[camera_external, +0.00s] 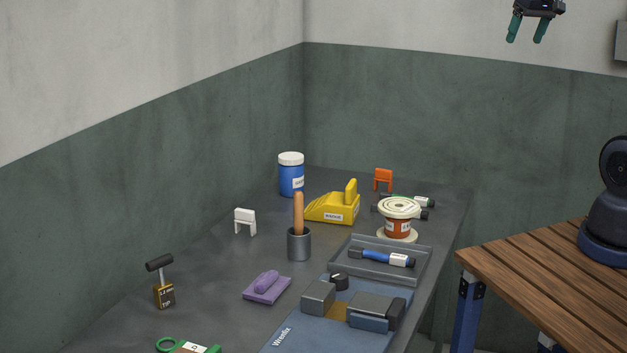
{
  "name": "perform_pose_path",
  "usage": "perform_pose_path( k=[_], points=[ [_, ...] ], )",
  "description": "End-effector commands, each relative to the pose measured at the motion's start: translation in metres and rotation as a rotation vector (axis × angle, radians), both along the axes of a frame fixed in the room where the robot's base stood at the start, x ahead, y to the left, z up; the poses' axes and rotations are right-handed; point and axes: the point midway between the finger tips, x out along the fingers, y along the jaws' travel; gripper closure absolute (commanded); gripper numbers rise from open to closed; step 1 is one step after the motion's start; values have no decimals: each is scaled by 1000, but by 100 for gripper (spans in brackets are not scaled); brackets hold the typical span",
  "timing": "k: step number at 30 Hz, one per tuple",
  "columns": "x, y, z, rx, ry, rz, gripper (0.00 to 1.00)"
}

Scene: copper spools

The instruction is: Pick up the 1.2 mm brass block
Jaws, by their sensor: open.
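The brass block (164,297) stands upright on the grey worktop at the lower left of the view. It has a dark label reading "1.2 mm TIP". A thin metal stem rises from its top to a black crossbar handle (159,262). My gripper (526,40) hangs high at the top right, its two green fingers apart and empty. It is far above and to the right of the block. Nothing covers the block in this view.
Near the block are a purple tool (266,287), a green-handled item (188,346) cut by the bottom edge and a white bracket (245,221). A grey cup (299,245) holds a wooden handle. A blue vise base (342,337) and grey tray (346,270) stand right. Bare worktop surrounds the block.

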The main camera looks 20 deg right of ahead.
Motion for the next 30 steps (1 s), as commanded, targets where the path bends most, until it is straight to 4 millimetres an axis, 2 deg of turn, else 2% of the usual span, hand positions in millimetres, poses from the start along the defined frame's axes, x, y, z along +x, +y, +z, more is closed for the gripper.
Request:
perform_pose_path(
  k=[1,6,14,21,26,30],
  points=[
    [14,12,3,2,7,12,22],
    [58,52,13,7,18,35,22],
    [119,130,17,10,31,70,22],
    [163,216,9,9,40,101,22],
    [183,281,-4,5,43,124,22],
    [195,342,-19,2,44,144,22]
  ],
)
